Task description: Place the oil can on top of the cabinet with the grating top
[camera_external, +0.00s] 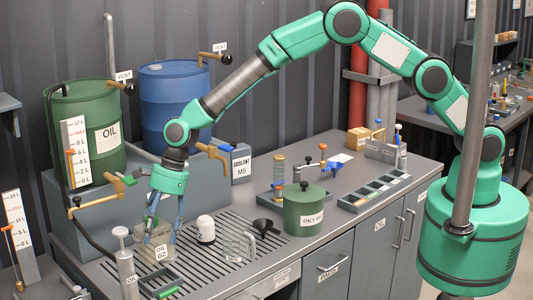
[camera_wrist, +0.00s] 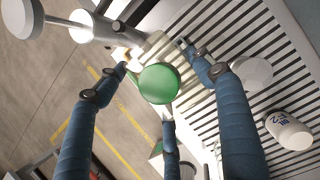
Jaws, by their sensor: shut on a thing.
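A small pale can labelled "OIL G2" (camera_external: 160,253) is between the blue fingers of my gripper (camera_external: 163,222) at the left front of the bench in the external view. My gripper is shut on it. In the wrist view my three fingers (camera_wrist: 158,80) surround a round green top (camera_wrist: 158,83); the pale body is partly hidden below it. The cabinet with the grating top (camera_external: 205,262) extends to the right of the can, and its slats (camera_wrist: 270,75) show in the wrist view. I cannot tell whether the can touches the grating.
A grey pump (camera_external: 127,270) stands left of the can. A green oily waste bin (camera_external: 305,210) stands farther right. Oil (camera_external: 92,130) and blue (camera_external: 175,100) drums stand behind.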

